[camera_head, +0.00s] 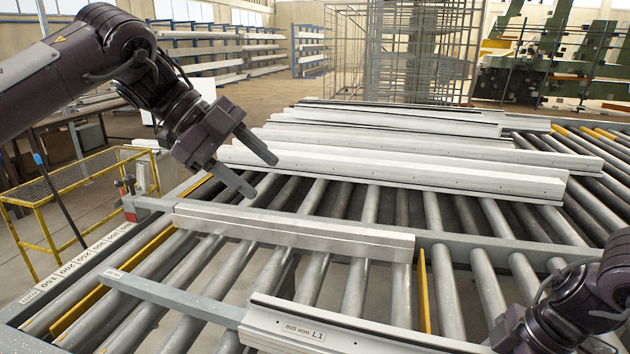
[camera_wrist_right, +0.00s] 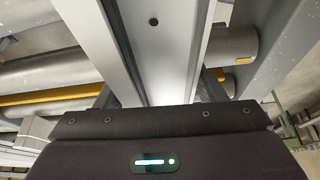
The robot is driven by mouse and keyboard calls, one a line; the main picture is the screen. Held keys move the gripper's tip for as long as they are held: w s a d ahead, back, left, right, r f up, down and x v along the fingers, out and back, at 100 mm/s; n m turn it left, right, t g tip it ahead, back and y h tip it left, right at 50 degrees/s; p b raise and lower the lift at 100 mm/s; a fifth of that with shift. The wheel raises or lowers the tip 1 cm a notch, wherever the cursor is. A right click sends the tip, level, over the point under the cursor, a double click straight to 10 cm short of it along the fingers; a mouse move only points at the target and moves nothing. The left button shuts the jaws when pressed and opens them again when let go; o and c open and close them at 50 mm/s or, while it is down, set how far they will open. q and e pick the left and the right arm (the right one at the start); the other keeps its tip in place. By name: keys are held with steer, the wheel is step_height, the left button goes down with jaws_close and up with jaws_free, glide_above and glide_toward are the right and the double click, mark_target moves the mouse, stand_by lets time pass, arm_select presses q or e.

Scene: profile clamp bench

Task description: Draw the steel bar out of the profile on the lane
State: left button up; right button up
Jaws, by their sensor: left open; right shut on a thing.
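The profile (camera_head: 345,335) is pale aluminium with a label reading "800 mm L1" and lies on the lane of rollers at the bottom of the head view. The steel bar (camera_head: 175,300), flat and grey, sticks out of the profile's left end, with a small tag near its free end. My left gripper (camera_head: 261,175) is open and empty, above the rollers and well behind the bar. In the right wrist view, my right gripper (camera_wrist_right: 160,92) is shut on the profile, a finger on each side of it. Its fingers are hidden in the head view.
A pale straight beam (camera_head: 295,232) lies across the rollers between my left gripper and the bar. Several long profiles (camera_head: 400,165) lie behind it. Yellow strips (camera_head: 425,290) stand between rollers. A numbered scale (camera_head: 80,262) runs along the left edge, beside a yellow-framed cart (camera_head: 85,180).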

arm_select(q)
steer(key=shift+r, duration=0.1)
stand_by(0.3)
steer(key=m+y, duration=0.9)
steer(key=m, duration=2.4)
glide_above(195, 301)
step_height(195, 301, down, 15)
steer(key=shift+r, duration=0.15)
step_height(195, 301, down, 12)
